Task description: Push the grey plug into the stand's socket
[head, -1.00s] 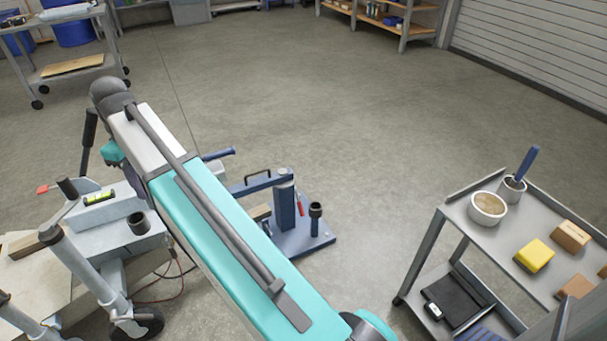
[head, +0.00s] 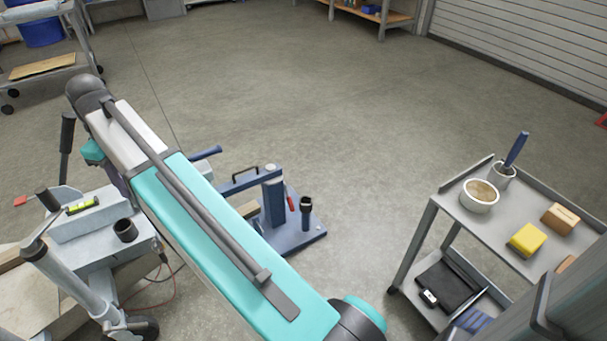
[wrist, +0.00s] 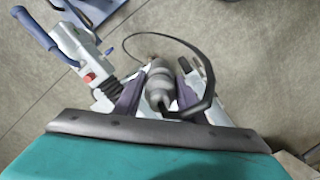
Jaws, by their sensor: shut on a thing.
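My gripper (wrist: 158,98) shows in the wrist view with its dark jaws closed on both sides of a grey plug (wrist: 157,82). A black cable loops around the plug; where it joins is unclear. In the head view my own arm hides the gripper and plug. A blue stand (head: 272,196) with an upright post and a flat base stands on the floor right of my arm. A short dark post with a cup-like top (head: 306,206) rises from its base. I cannot tell whether that is the socket. No socket shows clearly at the plug's tip.
In the wrist view, a pale body with a blue handle (wrist: 37,31) and red button lies left of the jaws. A trailer frame (head: 85,225) stands left of my arm. A grey cart (head: 483,222) with a bowl and blocks stands right. The floor beyond is open.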

